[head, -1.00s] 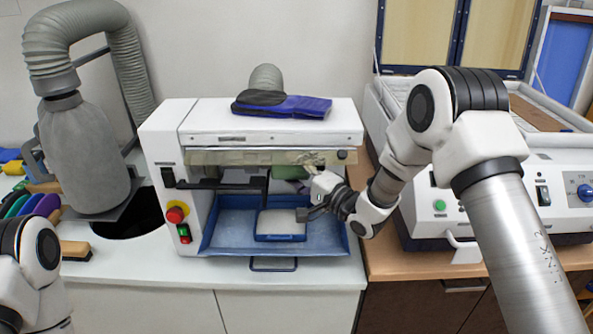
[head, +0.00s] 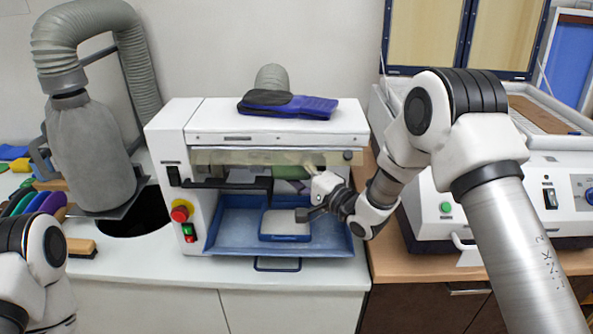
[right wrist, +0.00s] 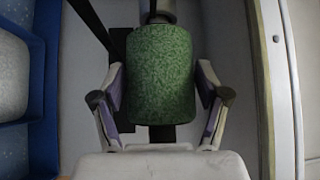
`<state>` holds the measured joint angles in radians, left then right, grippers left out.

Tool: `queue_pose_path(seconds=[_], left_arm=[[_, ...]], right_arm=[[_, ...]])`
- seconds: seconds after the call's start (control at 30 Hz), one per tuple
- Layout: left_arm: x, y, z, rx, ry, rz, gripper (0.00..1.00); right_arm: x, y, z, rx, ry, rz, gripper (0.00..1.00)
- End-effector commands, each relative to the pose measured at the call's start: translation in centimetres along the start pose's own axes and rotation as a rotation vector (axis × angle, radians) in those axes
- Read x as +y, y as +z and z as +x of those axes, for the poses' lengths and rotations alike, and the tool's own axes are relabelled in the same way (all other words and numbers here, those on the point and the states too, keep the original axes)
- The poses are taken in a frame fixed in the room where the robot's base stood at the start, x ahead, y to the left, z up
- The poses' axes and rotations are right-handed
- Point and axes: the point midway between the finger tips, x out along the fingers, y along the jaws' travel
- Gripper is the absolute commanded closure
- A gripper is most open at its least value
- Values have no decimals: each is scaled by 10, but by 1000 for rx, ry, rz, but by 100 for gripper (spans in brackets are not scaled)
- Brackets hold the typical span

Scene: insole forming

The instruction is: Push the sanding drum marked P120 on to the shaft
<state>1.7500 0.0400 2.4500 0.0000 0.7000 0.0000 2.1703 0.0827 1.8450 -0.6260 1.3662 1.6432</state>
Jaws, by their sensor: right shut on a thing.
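A green, speckled sanding drum (right wrist: 160,75) sits between the fingers of my right gripper (right wrist: 160,100) in the right wrist view. The fingers press on it from both sides. A grey shaft end (right wrist: 161,8) lines up with the drum's far end; how far the drum is over it I cannot tell. In the head view the drum (head: 287,172) shows partly, inside the white sanding machine (head: 275,118) under its clear guard, with my right gripper (head: 312,190) reaching in from the right. No P120 mark is readable. My left gripper is out of view.
A blue tray (head: 230,235) with a pale pad (head: 285,223) lies below the drum. A black bar (head: 235,185) crosses the opening to the left. A grey hose (head: 85,35) stands left; a white case (head: 480,205) stands right.

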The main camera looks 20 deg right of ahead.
Motion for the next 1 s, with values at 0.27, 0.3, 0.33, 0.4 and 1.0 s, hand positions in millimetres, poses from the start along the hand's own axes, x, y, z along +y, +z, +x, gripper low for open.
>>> queue_pose_path(seconds=[0.27, 0.3, 0.33, 0.4, 1.0], left_arm=[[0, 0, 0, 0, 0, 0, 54], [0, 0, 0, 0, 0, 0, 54], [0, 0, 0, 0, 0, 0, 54], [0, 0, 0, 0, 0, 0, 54], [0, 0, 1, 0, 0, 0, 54]], right_arm=[[0, 0, 0, 0, -1, 0, 67], [0, 0, 0, 0, -1, 0, 67], [0, 0, 0, 0, -1, 0, 67], [0, 0, 1, 0, -1, -1, 67], [0, 6, 7, 0, -1, -1, 67]])
